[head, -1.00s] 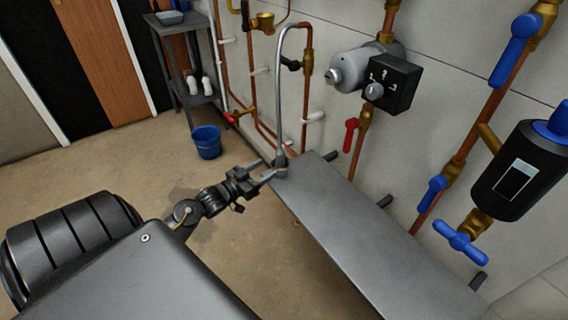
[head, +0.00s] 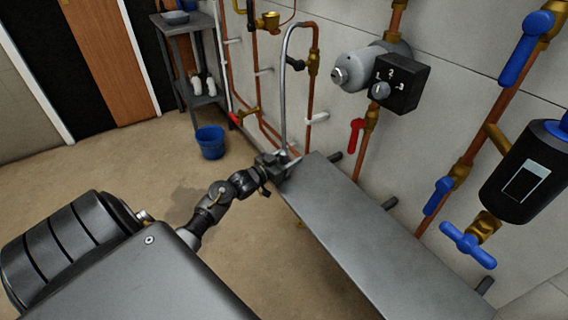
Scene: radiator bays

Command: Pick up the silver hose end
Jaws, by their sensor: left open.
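The silver hose (head: 284,95) arcs from the copper pipe on the wall and hangs down to the far left end of the grey shelf. Its silver hose end (head: 283,151) is low, at the shelf's far corner, partly hidden by my gripper. My left gripper (head: 290,158) reaches in from the left and is open, with its fingers right at the hose end. I cannot tell whether the fingers touch it. My right gripper is out of view.
The grey shelf (head: 370,235) runs along the wall below valves and pipes. A red-handled valve (head: 356,135) and a grey and black control unit (head: 385,75) are to the right. A blue bucket (head: 211,143) stands on the open floor behind.

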